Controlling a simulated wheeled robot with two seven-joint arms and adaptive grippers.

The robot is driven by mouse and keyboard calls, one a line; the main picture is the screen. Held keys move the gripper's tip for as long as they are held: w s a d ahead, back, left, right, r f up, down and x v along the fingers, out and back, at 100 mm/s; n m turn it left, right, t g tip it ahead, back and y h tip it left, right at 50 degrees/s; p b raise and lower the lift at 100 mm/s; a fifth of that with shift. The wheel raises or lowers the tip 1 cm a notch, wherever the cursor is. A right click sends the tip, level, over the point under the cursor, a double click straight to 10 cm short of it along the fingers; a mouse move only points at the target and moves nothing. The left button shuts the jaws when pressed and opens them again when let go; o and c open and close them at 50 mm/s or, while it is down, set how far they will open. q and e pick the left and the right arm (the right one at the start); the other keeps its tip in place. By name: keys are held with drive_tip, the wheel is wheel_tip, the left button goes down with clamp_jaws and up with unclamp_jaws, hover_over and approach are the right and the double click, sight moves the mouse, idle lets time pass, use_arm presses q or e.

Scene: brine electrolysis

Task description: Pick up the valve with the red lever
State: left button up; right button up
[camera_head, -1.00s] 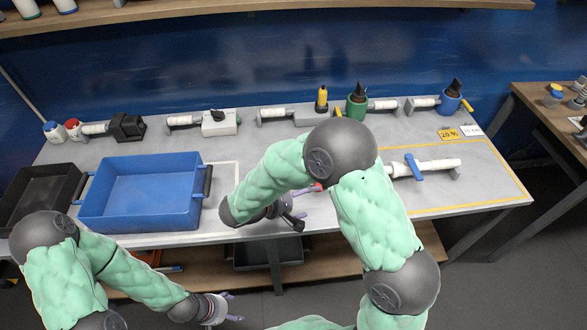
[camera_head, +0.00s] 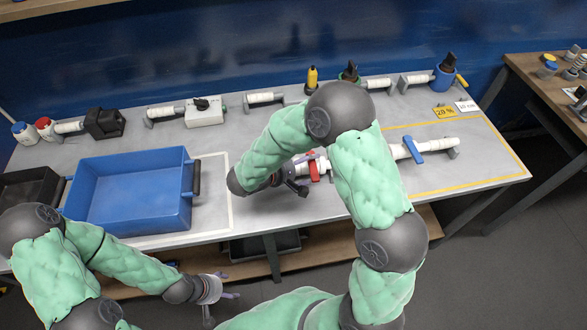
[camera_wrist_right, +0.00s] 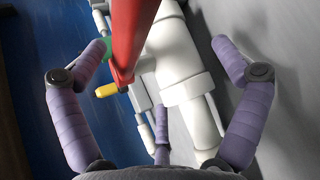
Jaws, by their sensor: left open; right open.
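The valve with the red lever (camera_head: 314,171) lies on the grey table, a white pipe fitting partly hidden behind my right arm. In the right wrist view its red lever (camera_wrist_right: 125,40) and white body (camera_wrist_right: 180,68) lie between the spread purple fingers. My right gripper (camera_head: 297,178) is open at the left end of this valve. Whether a finger touches it I cannot tell. My left gripper (camera_head: 226,286) is open and empty, low in front of the table's front edge.
A blue tray (camera_head: 128,226) stands left of the valve. A white valve with a blue lever (camera_head: 412,150) lies to the right inside a yellow outline. Several fittings stand along the back edge, including a white box (camera_head: 203,113) and a yellow-topped piece (camera_head: 312,78).

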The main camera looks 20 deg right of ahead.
drive_tip(key=b+x, duration=0.1)
drive_tip(key=x, duration=0.3)
drive_tip(key=shift+d+f, duration=0.15)
drive_tip(key=shift+d, duration=0.2)
drive_tip(key=shift+s, duration=0.15)
drive_tip(key=c, duration=1.5)
